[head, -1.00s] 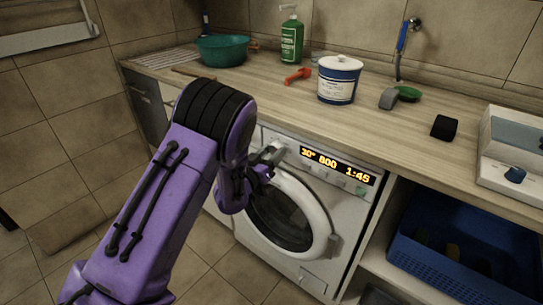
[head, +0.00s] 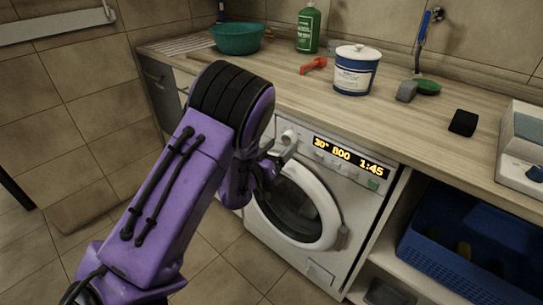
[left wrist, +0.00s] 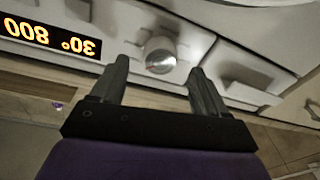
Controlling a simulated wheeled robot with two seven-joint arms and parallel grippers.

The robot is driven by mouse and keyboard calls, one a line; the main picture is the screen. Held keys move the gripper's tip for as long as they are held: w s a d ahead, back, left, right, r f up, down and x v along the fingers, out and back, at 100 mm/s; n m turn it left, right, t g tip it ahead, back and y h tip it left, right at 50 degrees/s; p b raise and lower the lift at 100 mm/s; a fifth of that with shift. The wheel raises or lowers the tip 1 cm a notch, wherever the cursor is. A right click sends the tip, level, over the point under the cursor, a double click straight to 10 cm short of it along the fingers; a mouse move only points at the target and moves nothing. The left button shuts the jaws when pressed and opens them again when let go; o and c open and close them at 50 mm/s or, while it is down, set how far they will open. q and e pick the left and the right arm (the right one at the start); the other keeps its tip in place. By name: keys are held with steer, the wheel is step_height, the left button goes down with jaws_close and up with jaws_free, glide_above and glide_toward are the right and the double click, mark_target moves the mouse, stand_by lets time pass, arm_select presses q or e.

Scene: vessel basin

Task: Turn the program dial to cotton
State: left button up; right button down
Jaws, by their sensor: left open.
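The washing machine (head: 345,196) stands under the counter, with its round door shut. Its lit display (head: 350,157) reads 30°, 800 and 1:45; part of it shows upside down in the left wrist view (left wrist: 48,34). The program dial (left wrist: 159,54) is a pale round knob with a red mark, left of the display in the head view (head: 289,135). My left gripper (left wrist: 157,78) is open, its fingers on either side of the dial in the wrist view and apart from it. In the head view my left gripper (head: 278,155) is partly hidden by its own arm. My right gripper is not in view.
On the counter are a teal basin (head: 237,38), a green bottle (head: 308,28), a red-orange object (head: 314,65), a white-and-blue tub (head: 356,72), a grey object and green brush (head: 428,87), and a black block (head: 463,122). A blue crate (head: 470,235) sits on the shelf at right.

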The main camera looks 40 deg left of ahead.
arm_select(q)
steer(key=s+b, duration=0.1)
steer(key=s, duration=0.6)
steer(key=shift+s+f, duration=0.3)
steer(key=shift+s, duration=0.05)
